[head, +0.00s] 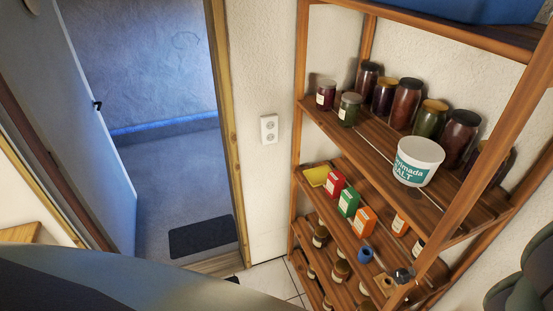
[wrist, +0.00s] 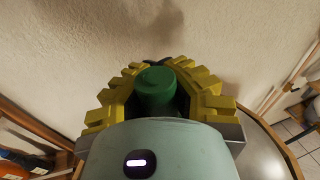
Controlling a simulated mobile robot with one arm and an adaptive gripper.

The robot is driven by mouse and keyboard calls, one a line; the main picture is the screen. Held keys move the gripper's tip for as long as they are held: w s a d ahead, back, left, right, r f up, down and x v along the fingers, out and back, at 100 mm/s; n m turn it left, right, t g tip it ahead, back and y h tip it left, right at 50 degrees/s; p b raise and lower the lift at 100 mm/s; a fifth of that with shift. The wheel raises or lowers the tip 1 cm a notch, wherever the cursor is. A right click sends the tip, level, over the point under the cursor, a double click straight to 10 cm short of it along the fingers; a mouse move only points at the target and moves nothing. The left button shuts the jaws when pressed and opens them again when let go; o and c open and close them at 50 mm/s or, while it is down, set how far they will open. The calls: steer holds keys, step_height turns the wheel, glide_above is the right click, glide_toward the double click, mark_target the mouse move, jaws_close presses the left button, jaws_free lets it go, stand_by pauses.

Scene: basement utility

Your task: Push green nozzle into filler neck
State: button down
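The green nozzle (wrist: 157,88) shows in the wrist view as a green cylinder with a round end, between the yellow ridged fingers of my gripper (wrist: 160,82). The fingers close around it from both sides, and its lower part is hidden behind the gripper body. In the head view I cannot make out the gripper or nozzle. I cannot identify the filler neck for sure. A small blue piece with a dark opening (head: 365,254) and a pale block with a dark hole (head: 386,283) sit on the lower shelf in the head view.
A wooden shelf rack (head: 300,150) holds several jars, a white salt tub (head: 416,161) and small coloured boxes (head: 348,202). A blue bin (head: 470,8) is on top. A doorway with a dark mat (head: 202,236) opens at left.

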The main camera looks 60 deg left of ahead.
steer(key=shift+f+b, duration=2.4)
steer(key=shift+b, duration=0.6)
steer(key=shift+w, duration=0.1)
steer(key=shift+b, duration=1.15)
steer(key=shift+f+b, duration=1.85)
steer(key=shift+b, duration=0.55)
steer(key=c, duration=1.7)
jaws_free()
steer(key=o, duration=0.5)
steer(key=shift+o, duration=0.2)
